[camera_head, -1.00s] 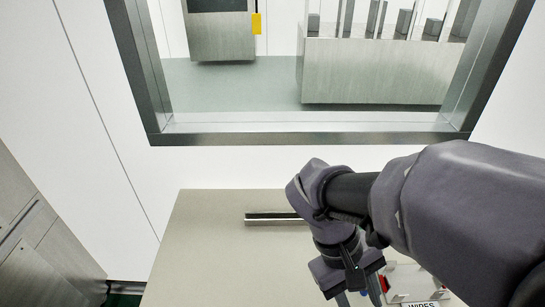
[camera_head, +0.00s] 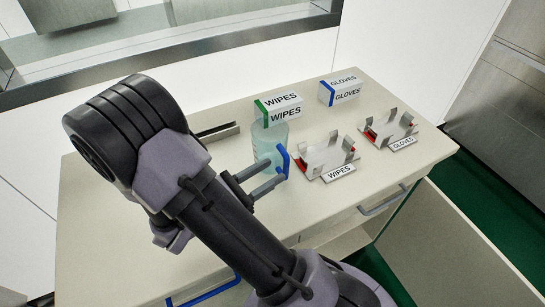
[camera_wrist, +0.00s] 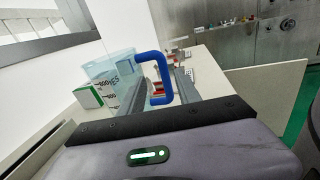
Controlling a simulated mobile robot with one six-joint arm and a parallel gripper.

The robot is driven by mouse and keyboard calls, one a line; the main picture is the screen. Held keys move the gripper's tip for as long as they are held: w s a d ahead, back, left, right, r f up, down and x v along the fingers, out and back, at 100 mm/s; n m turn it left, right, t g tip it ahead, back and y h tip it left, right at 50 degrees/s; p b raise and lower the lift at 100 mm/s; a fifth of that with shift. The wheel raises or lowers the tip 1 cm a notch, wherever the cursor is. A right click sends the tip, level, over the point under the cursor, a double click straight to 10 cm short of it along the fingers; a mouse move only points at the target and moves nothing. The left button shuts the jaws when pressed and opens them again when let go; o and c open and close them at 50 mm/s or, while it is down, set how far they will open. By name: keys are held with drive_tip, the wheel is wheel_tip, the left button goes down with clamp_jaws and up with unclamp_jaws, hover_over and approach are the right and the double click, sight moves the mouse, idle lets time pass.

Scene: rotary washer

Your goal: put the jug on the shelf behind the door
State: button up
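The jug (camera_head: 268,140) is clear and pale blue with a blue handle (camera_head: 284,161). Below the counter, an open door (camera_head: 450,250) stands out at the right. The cabinet opening (camera_head: 345,240) shows only partly, and its shelf is mostly hidden by my arm.
A wipes box (camera_head: 285,112) and gloves box (camera_head: 342,92) stand behind the jug. Metal holders labelled wipes (camera_head: 326,158) and gloves (camera_head: 388,128) sit to its right. A metal drawer handle (camera_head: 382,201) sticks out in front. The window wall (camera_head: 150,50) is behind.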

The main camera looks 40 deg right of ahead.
sight(284, 166)
drive_tip(key=d+b, duration=0.1)
drive_tip(key=d, duration=0.1)
drive_tip(key=s+d+b, duration=0.1)
drive_tip(key=d, duration=0.2)
drive_tip(key=shift+d+r, duration=0.1)
drive_tip(key=shift+d, duration=0.05)
drive_tip(key=shift+r, duration=0.1)
clamp_jaws()
idle(1.0)
